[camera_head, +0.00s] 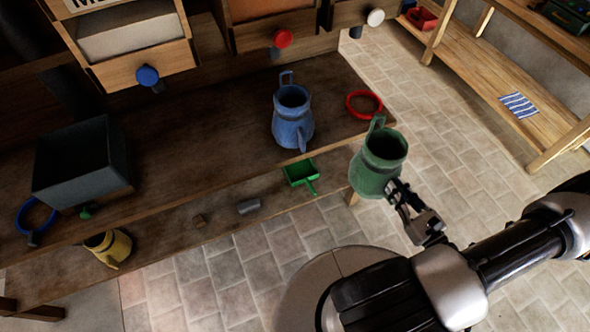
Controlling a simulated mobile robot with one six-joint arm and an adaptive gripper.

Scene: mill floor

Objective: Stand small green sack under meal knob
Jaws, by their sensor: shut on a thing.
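My gripper (400,196) is shut on a green jug (377,165), gripping its lower right side. The jug is roughly upright, held in the air beyond the right end of the bench, with its open mouth facing up. I see no green sack. At the upper left, a bin with a blue knob (147,76) carries a cut-off label (85,3) that begins with "M". A red knob (283,38) and a white knob (375,17) sit on the bins to its right. The bench (215,130) below the blue knob is bare.
A blue jug (292,128) and a red ring (350,108) stand near the bench's right end. A grey box (85,185) is at left. A green scoop (300,175), grey cylinder (249,206) and yellow jug (117,248) lie on the lower ledge. A shelf (470,70) stands at right.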

